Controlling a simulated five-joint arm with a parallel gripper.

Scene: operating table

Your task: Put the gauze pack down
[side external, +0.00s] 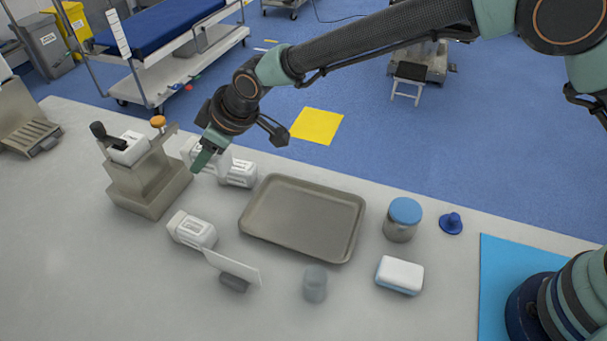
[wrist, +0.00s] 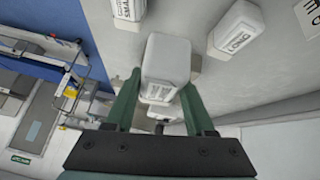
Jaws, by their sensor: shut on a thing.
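My gripper (side external: 203,160) is at the left of the side external view, over the bench near the back edge. In the wrist view my gripper (wrist: 160,95) has its two green fingers on either side of a white gauze pack (wrist: 167,58), shut on it. In the side external view the held pack (side external: 221,160) is partly hidden behind the fingers and hard to separate from the white packs there. Another white pack (side external: 241,174) lies just right of the gripper, and one more labelled pack (side external: 193,230) lies nearer the front. I cannot tell the gap under the held pack.
An empty grey tray (side external: 303,250) lies right of the gripper. A beige stand (side external: 150,190) is close on the left. A blue-lidded jar (side external: 402,220), a blue-white block (side external: 400,275), a clear cup (side external: 315,284) and a tilted white card (side external: 232,267) stand around the tray. The front left is clear.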

